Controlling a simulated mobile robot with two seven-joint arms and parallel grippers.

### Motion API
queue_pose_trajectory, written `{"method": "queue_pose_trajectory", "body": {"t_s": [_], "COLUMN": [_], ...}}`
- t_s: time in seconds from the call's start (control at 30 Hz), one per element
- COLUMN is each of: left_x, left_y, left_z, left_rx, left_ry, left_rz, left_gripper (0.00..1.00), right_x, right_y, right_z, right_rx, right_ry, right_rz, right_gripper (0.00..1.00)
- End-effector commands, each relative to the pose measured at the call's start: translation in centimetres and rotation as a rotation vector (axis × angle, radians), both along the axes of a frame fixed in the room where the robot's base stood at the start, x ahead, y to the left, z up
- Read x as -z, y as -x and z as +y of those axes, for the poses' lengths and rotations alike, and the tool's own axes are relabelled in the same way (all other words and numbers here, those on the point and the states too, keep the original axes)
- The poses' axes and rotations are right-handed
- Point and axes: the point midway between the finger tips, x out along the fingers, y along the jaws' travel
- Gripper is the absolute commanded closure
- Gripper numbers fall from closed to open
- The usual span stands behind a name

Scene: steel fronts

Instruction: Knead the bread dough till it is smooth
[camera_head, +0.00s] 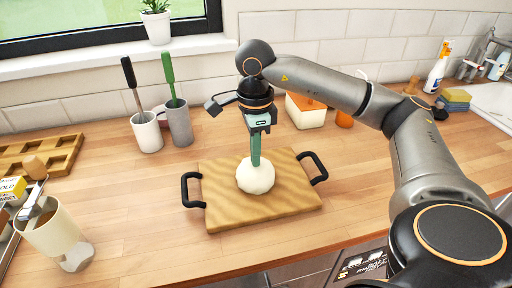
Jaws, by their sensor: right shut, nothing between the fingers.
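The bread dough (256,178) is a pale, rounded lump in the middle of a wooden board (226,208) with two black handles. My right gripper (256,160) points straight down over the dough. Its green fingers are shut with nothing between them, and their tips meet the top of the dough. Whether they press into it or only touch it, I cannot tell. The part of the dough behind the fingers is hidden. My left gripper is not in view.
Two mugs (147,134) with utensils stand behind the board. A white container (304,112) is behind it to the right. A cream cup (52,232) and a wooden tray (62,153) are at left. A spray bottle (437,70) and sponges (455,98) sit near the sink.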

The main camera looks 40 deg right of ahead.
Motion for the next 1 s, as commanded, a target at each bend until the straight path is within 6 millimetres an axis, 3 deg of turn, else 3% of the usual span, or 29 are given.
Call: {"method": "queue_pose_trajectory", "body": {"t_s": [0.27, 1.0], "left_x": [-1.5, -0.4], "left_y": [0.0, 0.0], "left_z": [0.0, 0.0], "left_rx": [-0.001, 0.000], "left_ry": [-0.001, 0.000], "left_rz": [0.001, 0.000], "left_gripper": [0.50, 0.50], "right_x": [-1.8, -0.5], "right_y": [0.0, 0.0], "right_z": [0.0, 0.0], "right_rx": [0.000, 0.000], "right_ry": [-0.001, 0.000], "right_rz": [0.000, 0.001], "right_gripper": [1.00, 1.00]}}
